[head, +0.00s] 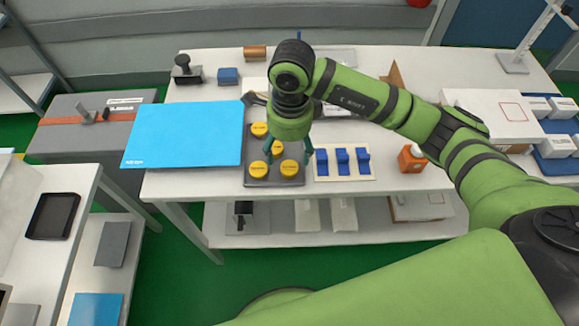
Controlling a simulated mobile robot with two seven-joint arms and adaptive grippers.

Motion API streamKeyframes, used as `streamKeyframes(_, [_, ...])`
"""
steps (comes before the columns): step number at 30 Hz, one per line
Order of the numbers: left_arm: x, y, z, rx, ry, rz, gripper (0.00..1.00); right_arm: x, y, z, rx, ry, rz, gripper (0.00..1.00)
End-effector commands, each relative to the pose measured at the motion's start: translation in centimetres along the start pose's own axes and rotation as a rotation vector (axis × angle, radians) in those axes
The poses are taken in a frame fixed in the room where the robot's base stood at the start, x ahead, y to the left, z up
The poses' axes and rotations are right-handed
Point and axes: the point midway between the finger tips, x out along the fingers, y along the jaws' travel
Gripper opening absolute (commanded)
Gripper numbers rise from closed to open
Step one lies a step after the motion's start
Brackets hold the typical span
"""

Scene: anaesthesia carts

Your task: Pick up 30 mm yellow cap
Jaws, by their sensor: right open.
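Several yellow caps sit on a dark tray (250,178) on the white table. One cap (259,129) is at the back left, one (276,148) lies beneath the gripper, one (258,168) is at the front left and one (290,167) at the front right. Which of them is the 30 mm cap I cannot tell. My right gripper (289,156) points down over the tray with its fingers spread and open. It holds nothing that I can see. Whether the fingertips touch a cap or the tray is unclear. My left gripper is not in view.
A blue sheet (185,134) lies left of the tray. A white box (490,112) is farther right. The table's front edge (220,190) is near the tray.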

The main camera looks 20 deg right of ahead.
Motion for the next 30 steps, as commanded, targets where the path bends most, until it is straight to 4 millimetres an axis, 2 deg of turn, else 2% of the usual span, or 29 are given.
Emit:
streamKeyframes(3, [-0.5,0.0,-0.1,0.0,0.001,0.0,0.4,0.6,-0.4,-0.8,0.008,0.038,-0.012,0.72])
streamKeyframes(8, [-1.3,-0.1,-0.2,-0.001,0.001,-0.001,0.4,2.2,-0.3,-0.7,0.006,0.035,-0.009,0.72])
streamKeyframes(13, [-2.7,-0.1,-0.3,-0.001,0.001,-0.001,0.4,4.6,-0.1,-0.5,0.007,0.034,-0.007,0.72])
streamKeyframes(18, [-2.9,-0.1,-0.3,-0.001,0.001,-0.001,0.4,6.6,-0.2,-0.5,0.006,0.032,-0.011,0.72])
streamKeyframes(26, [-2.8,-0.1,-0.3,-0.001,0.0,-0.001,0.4,7.0,-0.2,-0.5,0.004,0.03,-0.013,0.72])
streamKeyframes(27, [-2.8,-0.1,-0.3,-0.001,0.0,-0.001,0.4,7.0,-0.2,-0.5,0.004,0.03,-0.013,0.56])
streamKeyframes(30, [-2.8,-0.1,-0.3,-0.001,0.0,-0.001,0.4,6.9,-0.2,-0.5,0.004,0.03,-0.013,0.28])
